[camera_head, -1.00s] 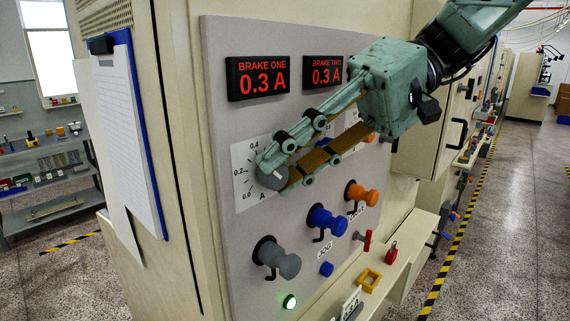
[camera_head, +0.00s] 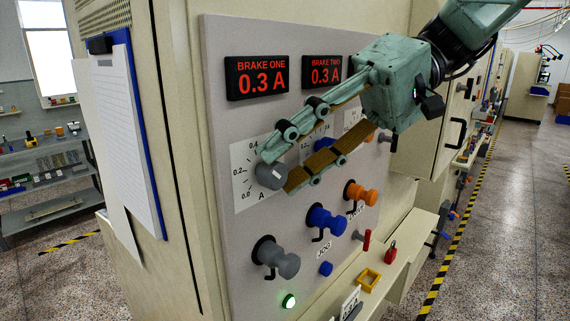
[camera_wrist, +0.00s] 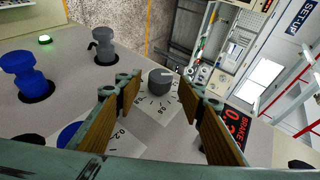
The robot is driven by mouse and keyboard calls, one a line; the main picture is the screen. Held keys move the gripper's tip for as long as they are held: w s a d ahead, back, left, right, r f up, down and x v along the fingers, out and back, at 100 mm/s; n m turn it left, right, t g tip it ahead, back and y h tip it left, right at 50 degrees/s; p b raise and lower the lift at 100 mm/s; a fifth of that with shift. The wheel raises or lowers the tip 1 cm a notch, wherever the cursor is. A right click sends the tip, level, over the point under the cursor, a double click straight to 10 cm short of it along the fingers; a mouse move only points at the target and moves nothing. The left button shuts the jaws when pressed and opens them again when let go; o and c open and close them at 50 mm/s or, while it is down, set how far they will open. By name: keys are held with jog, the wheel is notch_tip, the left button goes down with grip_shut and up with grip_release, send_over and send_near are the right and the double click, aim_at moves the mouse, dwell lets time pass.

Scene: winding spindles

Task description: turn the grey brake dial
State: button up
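The grey brake dial (camera_head: 270,176) is a round knob on the left scale plate (camera_head: 241,180), marked 0.0 to 0.4 and A. In the wrist view the grey dial (camera_wrist: 158,82) shows between and just beyond my fingertips, with a pale pointer mark. My gripper (camera_head: 280,172) is open, one finger above and one below the dial's right side. In the wrist view gaps show between my gripper (camera_wrist: 165,88) and the dial on both sides. The BRAKE ONE display (camera_head: 258,80) reads 0.3 A. My fingers hide part of the scales to the right.
A blue dial (camera_head: 326,143) is partly hidden behind my fingers. Grey (camera_head: 276,258), blue (camera_head: 326,221) and orange (camera_head: 360,194) knobs stick out below. The BRAKE TWO display (camera_head: 323,73) also reads 0.3 A. A clipboard (camera_head: 125,135) hangs left of the panel.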

jog(key=v, duration=1.1)
jog(key=shift+s+f, duration=0.15)
dwell(0.3)
jog(key=s+d+f+m+t+h, duration=0.3)
jog(key=s+f+m+h, duration=0.15)
jog(key=s+f, duration=0.65)
jog(key=s+d+f+m+t+h, duration=0.3)
jog(key=s+d+f+t+h, duration=0.3)
jog(key=s+d+f, duration=0.2)
jog(key=shift+d+f, duration=1.1)
jog(key=shift+d, duration=0.8)
jog(key=shift+m, duration=0.25)
